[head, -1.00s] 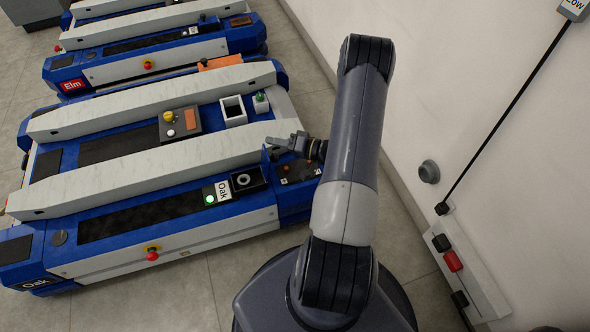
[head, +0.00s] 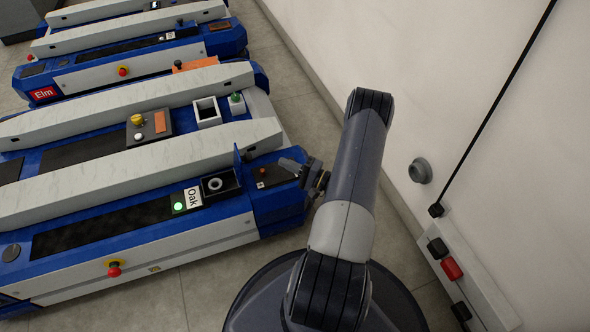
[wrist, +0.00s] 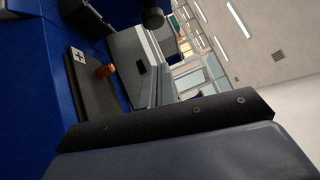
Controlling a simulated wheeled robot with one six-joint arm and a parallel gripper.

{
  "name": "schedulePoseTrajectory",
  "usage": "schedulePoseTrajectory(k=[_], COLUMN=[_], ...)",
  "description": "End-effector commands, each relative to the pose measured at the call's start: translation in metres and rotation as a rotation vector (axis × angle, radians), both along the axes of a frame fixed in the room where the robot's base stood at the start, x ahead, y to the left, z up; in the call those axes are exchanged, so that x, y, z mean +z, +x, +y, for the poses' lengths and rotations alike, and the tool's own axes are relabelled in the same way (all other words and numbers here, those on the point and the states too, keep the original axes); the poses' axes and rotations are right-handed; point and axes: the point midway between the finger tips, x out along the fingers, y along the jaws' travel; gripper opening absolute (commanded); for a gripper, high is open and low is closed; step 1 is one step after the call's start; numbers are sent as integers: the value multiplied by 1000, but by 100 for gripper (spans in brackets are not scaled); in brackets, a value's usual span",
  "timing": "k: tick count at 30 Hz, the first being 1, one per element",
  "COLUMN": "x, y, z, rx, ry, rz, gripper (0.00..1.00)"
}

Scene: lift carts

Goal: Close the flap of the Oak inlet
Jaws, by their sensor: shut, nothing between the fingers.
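The Oak inlet (head: 222,182) is a dark square recess with a light ring-shaped socket, on the near side of the Oak cart in the head view. Its blue flap (head: 238,164) stands up at the recess's right edge, and the socket is uncovered. My gripper (head: 286,164) is shut and empty, to the right of the flap and apart from it. It is over or beside a dark panel (head: 272,175) at the cart's end; its exact height is unclear.
The Oak label (head: 193,197) and a lit green button (head: 178,207) are left of the inlet. A pale rail (head: 130,165) runs behind it. A red stop button (head: 114,269) is on the cart's side. The Elm cart (head: 150,75) stands beyond. A wall (head: 440,90) rises at right.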

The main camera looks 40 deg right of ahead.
Motion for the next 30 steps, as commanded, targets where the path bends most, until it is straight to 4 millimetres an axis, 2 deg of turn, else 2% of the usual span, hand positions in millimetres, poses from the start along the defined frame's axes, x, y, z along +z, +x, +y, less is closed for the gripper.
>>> schedulePoseTrajectory(k=[3, 8, 15, 30], x=[1, 5, 11, 13], y=[22, 45, 51, 53], z=[13, 29, 56, 61], rx=[5, 5, 1, -1], ry=[-2, -1, 0, -3], rz=[0, 0, 1, 1], gripper=[0, 0, 0, 0])
